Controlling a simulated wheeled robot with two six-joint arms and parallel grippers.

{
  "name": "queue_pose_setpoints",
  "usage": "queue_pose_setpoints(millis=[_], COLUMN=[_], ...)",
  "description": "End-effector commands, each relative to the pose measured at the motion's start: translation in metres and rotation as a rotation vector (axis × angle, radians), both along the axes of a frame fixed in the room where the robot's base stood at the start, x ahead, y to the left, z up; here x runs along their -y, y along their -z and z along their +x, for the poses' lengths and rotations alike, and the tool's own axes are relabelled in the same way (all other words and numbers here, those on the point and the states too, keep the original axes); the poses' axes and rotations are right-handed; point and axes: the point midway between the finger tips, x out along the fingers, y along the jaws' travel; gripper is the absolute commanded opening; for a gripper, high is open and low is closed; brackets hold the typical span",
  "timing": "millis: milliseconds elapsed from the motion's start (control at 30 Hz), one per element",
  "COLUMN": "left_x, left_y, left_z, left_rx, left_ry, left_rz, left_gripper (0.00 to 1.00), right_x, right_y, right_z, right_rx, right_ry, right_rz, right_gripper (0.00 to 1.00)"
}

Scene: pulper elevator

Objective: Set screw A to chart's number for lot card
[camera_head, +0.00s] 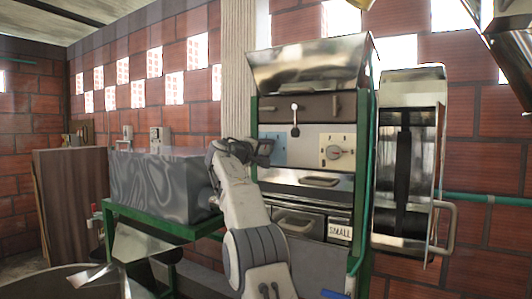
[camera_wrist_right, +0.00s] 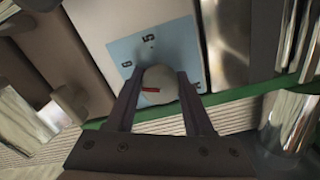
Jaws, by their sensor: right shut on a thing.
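My right gripper (camera_head: 264,153) is at the left of the machine's front panel in the head view. In the right wrist view, its two fingers (camera_wrist_right: 158,88) are shut on a pale round knob (camera_wrist_right: 160,82) with a red mark. The knob sits on a light blue dial plate (camera_wrist_right: 124,50) with a few dark numbers, one looking like 5; the gripper hides part of it. In the head view the blue plate (camera_head: 280,147) shows beside the gripper. A second knob (camera_head: 334,153) stands on a cream plate (camera_head: 349,141). A white card (camera_head: 340,231) reads SMALL. I cannot make out a chart.
The green-framed machine (camera_head: 366,170) has a steel hopper (camera_head: 310,62) above and a drawer (camera_head: 297,222) below. A tall steel unit with a handle (camera_head: 448,228) stands right. A grey box (camera_head: 150,185) sits on a green stand (camera_head: 165,222) at left.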

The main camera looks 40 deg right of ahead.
Motion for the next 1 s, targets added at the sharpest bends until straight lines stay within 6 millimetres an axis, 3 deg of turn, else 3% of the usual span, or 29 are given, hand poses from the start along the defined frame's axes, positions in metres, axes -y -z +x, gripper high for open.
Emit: queue_pose_setpoints(millis=[300, 800, 833, 900, 1000], left_x=[0.0, 0.0, 0.0, 0.0, 0.0], left_y=[0.0028, 0.003, 0.003, 0.003, 0.0029], left_z=[0.0, 0.0, 0.0, 0.0, 0.0], left_rx=[0.0, 0.0, 0.0, 0.0, 0.0], left_ry=[0.0, 0.0, 0.0, 0.0, 0.0], left_rz=[0.0, 0.0, 0.0, 0.0, 0.0], left_gripper=[0.5, 0.5, 0.5, 0.5, 0.5], right_x=[0.0007, 0.0008, 0.0008, 0.0008, 0.0005], right_y=[0.0018, 0.0022, 0.0022, 0.0021, 0.0015], right_z=[-0.0003, -0.0003, -0.0003, -0.0003, -0.0001], right_rx=[0.096, 0.11, 0.11, 0.11, 0.11], right_ry=[0.004, 0.004, 0.004, 0.004, 0.003], right_rz=[0.044, 0.05, 0.05, 0.05, 0.05], right_gripper=[0.0, 0.0, 0.6, 0.81, 0.81])
